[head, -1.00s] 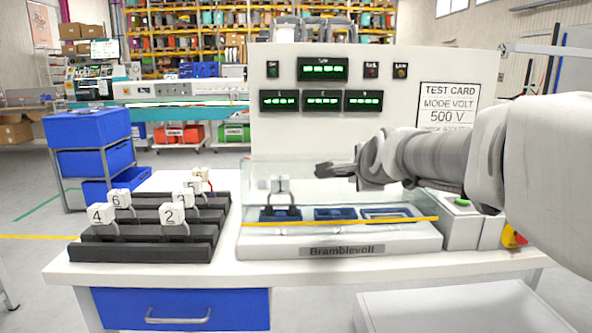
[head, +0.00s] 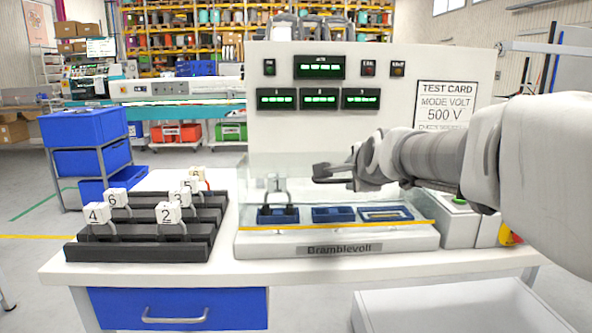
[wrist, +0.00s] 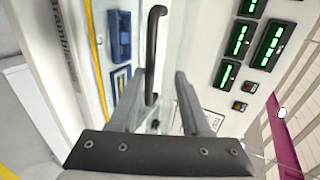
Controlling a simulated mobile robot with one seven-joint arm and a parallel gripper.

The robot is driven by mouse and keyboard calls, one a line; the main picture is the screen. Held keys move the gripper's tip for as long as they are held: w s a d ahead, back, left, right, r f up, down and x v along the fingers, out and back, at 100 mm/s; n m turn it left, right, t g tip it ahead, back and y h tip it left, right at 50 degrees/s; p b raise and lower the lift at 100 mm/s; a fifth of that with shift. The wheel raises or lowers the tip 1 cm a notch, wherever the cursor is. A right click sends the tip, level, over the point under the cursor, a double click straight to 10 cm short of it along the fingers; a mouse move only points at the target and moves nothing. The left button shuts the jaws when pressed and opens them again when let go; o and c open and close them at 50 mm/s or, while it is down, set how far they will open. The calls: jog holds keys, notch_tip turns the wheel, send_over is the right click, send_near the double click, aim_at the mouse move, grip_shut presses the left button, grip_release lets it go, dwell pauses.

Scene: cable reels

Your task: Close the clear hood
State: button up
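The clear hood (head: 300,190) covers the sockets of the white tester. Its yellow front edge (head: 370,226) hangs low over the tester's base (head: 400,240); any small gap beneath it is hard to judge. My gripper (head: 325,173) is at the hood's upper part, in front of the panel. In the wrist view, my gripper (wrist: 158,85) has its two fingers apart, with a dark curved handle (wrist: 155,50) between them in the picture. I cannot tell whether either finger touches it.
A piece marked 1 (head: 275,186) stands at the left socket under the hood. Blue sockets (head: 333,214) lie to its right. A black rack (head: 140,250) with several numbered pieces stands left of the tester. A green button (head: 459,201) sits on the right.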

jog(key=p+v, duration=0.4)
jog(key=v, duration=1.3)
jog(key=shift+s, duration=0.15)
jog(key=s+a+f+n+g, duration=0.1)
jog(key=s+f+n+g, duration=0.6)
jog(key=s+f+n, duration=1)
notch_tip(320, 180, up, 19)
jog(key=w+n+p, duration=0.1)
jog(key=p, duration=1.9)
jog(key=shift+r, duration=0.15)
jog(key=shift+d, duration=0.1)
